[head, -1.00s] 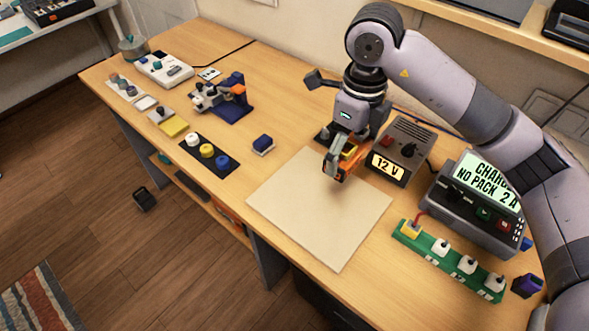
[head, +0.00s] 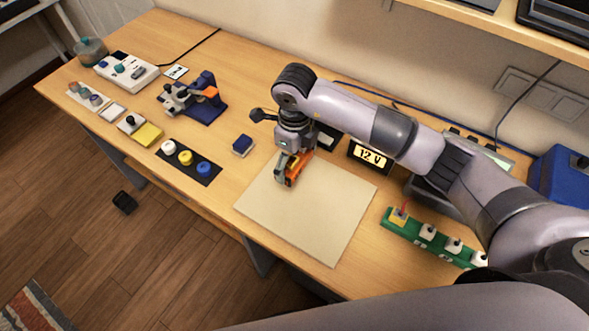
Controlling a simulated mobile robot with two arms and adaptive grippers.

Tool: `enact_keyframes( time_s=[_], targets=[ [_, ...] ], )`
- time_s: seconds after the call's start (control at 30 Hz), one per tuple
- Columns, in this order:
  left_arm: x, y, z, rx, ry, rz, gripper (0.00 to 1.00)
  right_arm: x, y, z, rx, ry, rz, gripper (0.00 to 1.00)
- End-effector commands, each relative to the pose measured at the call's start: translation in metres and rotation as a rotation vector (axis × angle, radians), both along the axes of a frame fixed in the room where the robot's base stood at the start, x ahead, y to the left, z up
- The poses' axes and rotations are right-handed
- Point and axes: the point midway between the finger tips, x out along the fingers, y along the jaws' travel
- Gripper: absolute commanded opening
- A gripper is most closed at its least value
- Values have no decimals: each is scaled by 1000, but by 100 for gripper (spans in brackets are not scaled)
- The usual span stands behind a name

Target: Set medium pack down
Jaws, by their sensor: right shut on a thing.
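The medium pack looks like an orange block with dark parts (head: 299,165). My right gripper (head: 289,172) is shut on it, pointing down over the back left part of the beige mat (head: 310,220). The fingers hide part of the pack. I cannot tell whether its underside touches the mat or hangs just above it. The rest of the mat is bare. My left gripper is not in view.
A small blue block (head: 243,145) lies left of the mat. A dark strip with white, yellow and blue knobs (head: 190,160) is further left. The 12 V unit (head: 368,156) stands behind the mat, and a green strip with several sockets (head: 428,237) lies to its right.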

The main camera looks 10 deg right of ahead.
Motion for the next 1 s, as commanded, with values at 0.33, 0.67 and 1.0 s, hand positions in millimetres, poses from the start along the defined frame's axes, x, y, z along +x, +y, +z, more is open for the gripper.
enact_keyframes(
  time_s=[0.33,0.67,1.0],
  targets=[
    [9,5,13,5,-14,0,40,-1,1,-36,1,2,0,44],
    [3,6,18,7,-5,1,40,0,1,-66,1,-3,1,44],
    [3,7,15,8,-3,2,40,0,0,-70,0,-1,1,92]
  ],
)
